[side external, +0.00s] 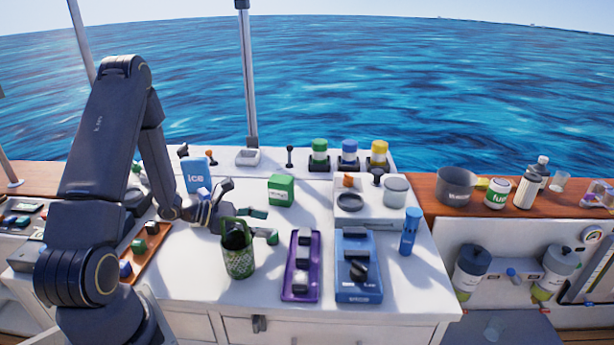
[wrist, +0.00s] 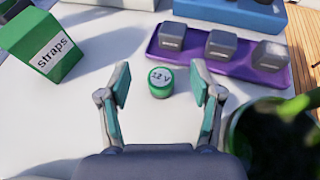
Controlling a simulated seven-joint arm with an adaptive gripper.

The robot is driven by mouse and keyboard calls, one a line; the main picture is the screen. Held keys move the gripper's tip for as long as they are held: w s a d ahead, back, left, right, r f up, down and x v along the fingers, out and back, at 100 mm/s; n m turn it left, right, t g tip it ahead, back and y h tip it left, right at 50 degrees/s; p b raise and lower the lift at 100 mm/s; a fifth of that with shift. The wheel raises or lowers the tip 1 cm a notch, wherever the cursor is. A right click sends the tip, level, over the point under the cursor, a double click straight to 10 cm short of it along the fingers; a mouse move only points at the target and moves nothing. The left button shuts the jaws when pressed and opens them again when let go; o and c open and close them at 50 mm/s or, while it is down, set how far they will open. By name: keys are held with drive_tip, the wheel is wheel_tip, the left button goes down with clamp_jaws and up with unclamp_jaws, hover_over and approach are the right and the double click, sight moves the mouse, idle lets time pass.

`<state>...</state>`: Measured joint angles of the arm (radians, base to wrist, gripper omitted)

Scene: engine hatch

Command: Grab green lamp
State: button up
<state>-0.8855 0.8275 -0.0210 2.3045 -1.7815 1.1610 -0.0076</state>
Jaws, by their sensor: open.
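A small green round piece (wrist: 160,82) with a white top marked "12 V" stands on the white counter in the wrist view. My gripper (wrist: 161,76) is open, with one teal-padded finger on each side of this piece and gaps between. A green-capped cylinder (side external: 319,151) stands in a dark holder at the back, far from my gripper. I cannot tell which of the two is the lamp.
The mesh basket (side external: 239,262) is close at my gripper's right in the wrist view. A green straps box (wrist: 45,45) is at the left. A purple tray (side external: 301,292) with several grey blocks lies ahead, beside a blue tray (side external: 359,290).

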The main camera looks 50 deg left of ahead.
sight(272, 237)
drive_tip(key=f, duration=0.1)
drive_tip(key=w+f, duration=0.1)
drive_tip(key=d+f, duration=0.1)
drive_tip(key=shift+w+f, duration=0.1)
drive_tip(key=shift+w, duration=0.2)
drive_tip(key=shift+w+d+f, duration=0.15)
drive_tip(key=shift+w, duration=0.3)
drive_tip(key=c, duration=1.2)
drive_tip(key=shift+o, duration=0.2)
